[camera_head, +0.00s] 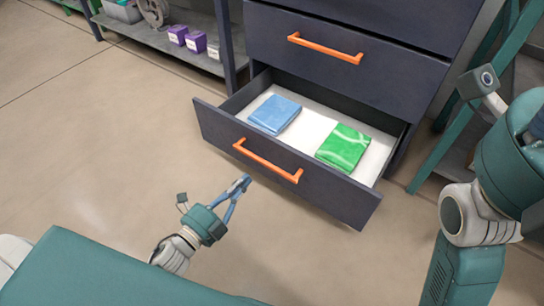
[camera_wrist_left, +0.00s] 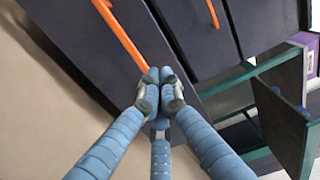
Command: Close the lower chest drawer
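The lower chest drawer (camera_head: 285,170) is pulled out of the dark chest (camera_head: 340,75). Its front carries an orange handle (camera_head: 268,162), and its light inside holds a folded blue cloth (camera_head: 275,115) and a folded green cloth (camera_head: 343,148). My left gripper (camera_head: 244,181) is just in front of the drawer front, below the handle's left end in the picture. In the left wrist view its blue fingers (camera_wrist_left: 160,85) meet at the tips with nothing visible between them. The orange handle (camera_wrist_left: 122,35) shows beyond the tips; contact cannot be told. My right gripper is out of view.
The upper drawer with its orange handle (camera_head: 325,48) is shut. A teal frame (camera_head: 445,125) stands right of the chest. The floor left of the drawer is clear.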

